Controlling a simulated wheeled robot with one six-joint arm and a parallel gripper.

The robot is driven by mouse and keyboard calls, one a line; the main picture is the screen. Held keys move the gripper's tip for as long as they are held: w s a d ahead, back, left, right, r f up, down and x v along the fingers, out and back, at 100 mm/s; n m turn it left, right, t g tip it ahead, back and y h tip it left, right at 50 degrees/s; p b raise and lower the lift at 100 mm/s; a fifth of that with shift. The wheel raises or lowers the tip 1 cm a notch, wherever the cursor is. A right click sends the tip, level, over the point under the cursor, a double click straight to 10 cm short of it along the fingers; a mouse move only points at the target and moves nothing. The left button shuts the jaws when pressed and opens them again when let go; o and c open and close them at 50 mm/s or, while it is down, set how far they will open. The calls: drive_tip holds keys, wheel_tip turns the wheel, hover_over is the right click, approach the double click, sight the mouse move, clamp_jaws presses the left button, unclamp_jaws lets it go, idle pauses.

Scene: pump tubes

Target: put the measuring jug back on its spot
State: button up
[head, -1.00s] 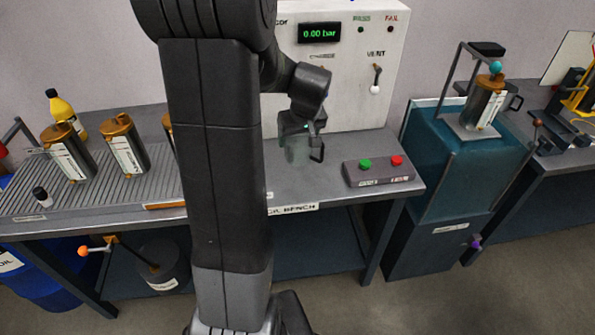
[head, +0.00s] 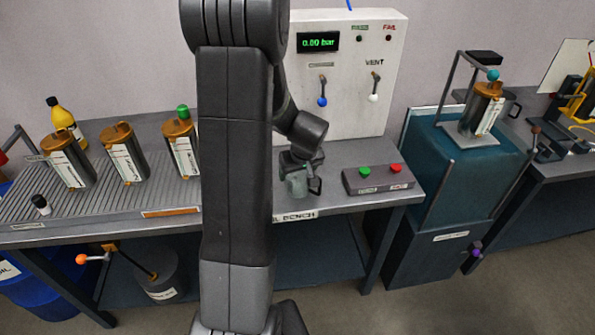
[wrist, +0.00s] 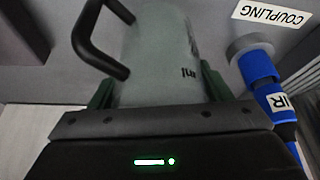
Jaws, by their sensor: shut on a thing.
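The measuring jug (head: 298,185) is a pale, translucent grey-green vessel with a black handle. In the head view it is near the front of the bench, left of the button box. My gripper (head: 297,166) is above it and shut on it. In the wrist view the jug (wrist: 160,45) is between the two green fingers of my gripper (wrist: 158,90), with its handle at the left. Its printed marks show in part. I cannot tell whether its base touches the bench, and its marked spot is not clearly seen.
The button box (head: 379,178) stands close on the right. The test panel (head: 350,70) rises behind. A blue air hose (wrist: 262,75) and a coupling label (wrist: 272,13) are beside the jug. Several metal canisters stand left on the ribbed rack (head: 100,205). My arm hides the bench's middle.

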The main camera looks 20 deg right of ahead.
drive_tip(key=o, duration=1)
drive_tip(key=shift+f, duration=0.1)
drive_tip(key=shift+s+r, duration=0.1)
drive_tip(key=shift+r, duration=0.45)
drive_tip(key=v, duration=1.1)
drive_tip(key=shift+s+r+p, duration=0.1)
drive_tip(key=shift+p, duration=0.2)
